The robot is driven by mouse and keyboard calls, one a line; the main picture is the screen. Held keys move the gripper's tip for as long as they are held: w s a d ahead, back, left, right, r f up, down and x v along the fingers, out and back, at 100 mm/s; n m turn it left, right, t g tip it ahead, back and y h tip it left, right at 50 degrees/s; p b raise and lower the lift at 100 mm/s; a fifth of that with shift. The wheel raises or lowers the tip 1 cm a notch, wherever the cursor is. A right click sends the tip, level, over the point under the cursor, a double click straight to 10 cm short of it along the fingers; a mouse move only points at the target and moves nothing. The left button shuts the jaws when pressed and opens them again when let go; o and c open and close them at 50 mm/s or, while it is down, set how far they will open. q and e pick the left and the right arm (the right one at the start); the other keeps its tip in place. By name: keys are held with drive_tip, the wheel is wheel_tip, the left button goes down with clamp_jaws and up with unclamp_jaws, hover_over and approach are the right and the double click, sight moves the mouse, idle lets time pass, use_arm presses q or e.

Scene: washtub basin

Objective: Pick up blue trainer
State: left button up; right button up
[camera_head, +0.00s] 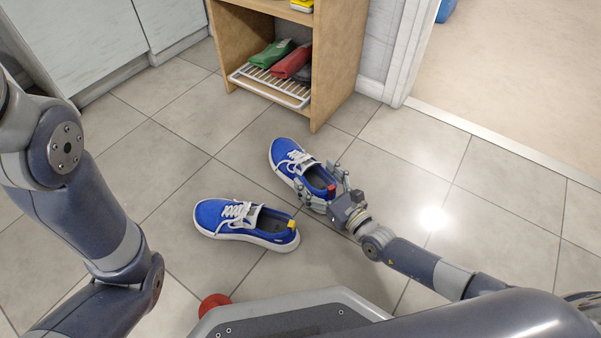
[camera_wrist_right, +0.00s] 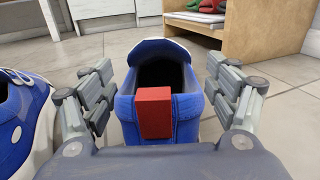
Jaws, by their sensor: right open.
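Two blue trainers with white soles and laces stand on the tiled floor. One trainer with a red heel tab (camera_head: 290,160) is at my right gripper (camera_head: 323,191). The other trainer with a yellow heel tab (camera_head: 243,222) lies to its left and nearer. My right gripper is open, its fingers on either side of the red-tabbed trainer's heel. In the right wrist view the red heel tab (camera_wrist_right: 154,112) is between the open fingers (camera_wrist_right: 160,100), with gaps at both sides. The yellow-tabbed trainer (camera_wrist_right: 20,110) shows at the left edge there. My left gripper is out of view.
A wooden shelf unit (camera_head: 340,65) stands behind, with a white wire rack (camera_head: 270,86) holding green and red folded cloths. A white cabinet (camera_head: 80,40) is at the back left. A red round object (camera_head: 213,304) is near my base. Floor at right is clear.

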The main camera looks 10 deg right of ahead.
drive_tip(key=c, duration=1.2)
drive_tip(key=shift+r, duration=0.15)
drive_tip(key=shift+c, duration=0.9)
drive_tip(key=shift+r, duration=0.15)
